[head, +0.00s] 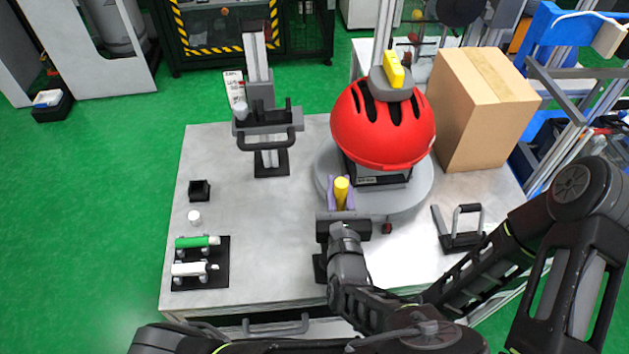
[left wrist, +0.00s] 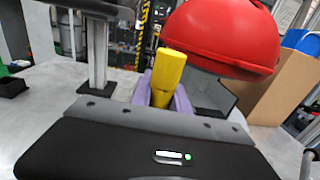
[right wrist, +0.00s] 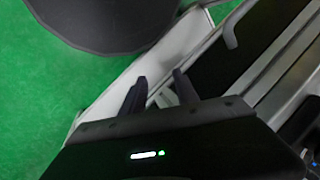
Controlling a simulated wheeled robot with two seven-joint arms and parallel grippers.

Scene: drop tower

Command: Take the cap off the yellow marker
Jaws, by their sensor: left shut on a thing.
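The yellow marker (head: 341,192) stands roughly upright between the purple fingers of my left gripper (head: 341,196), above the table in front of the red helmet. In the left wrist view the marker (left wrist: 170,70) leans slightly right, its thicker upper part sticking up out of the fingers. Its lower end is hidden behind the gripper body. I cannot tell for sure where the cap ends. My right gripper (right wrist: 160,92) shows only in the right wrist view, with its dark fingers apart and nothing between them.
A red helmet (head: 383,125) sits on a round grey base. A cardboard box (head: 480,110) stands behind right, a black handled fixture (head: 460,232) at right. At left are a grey stand (head: 266,120), a small black box (head: 199,190) and a rack (head: 215,280) with green and white markers.

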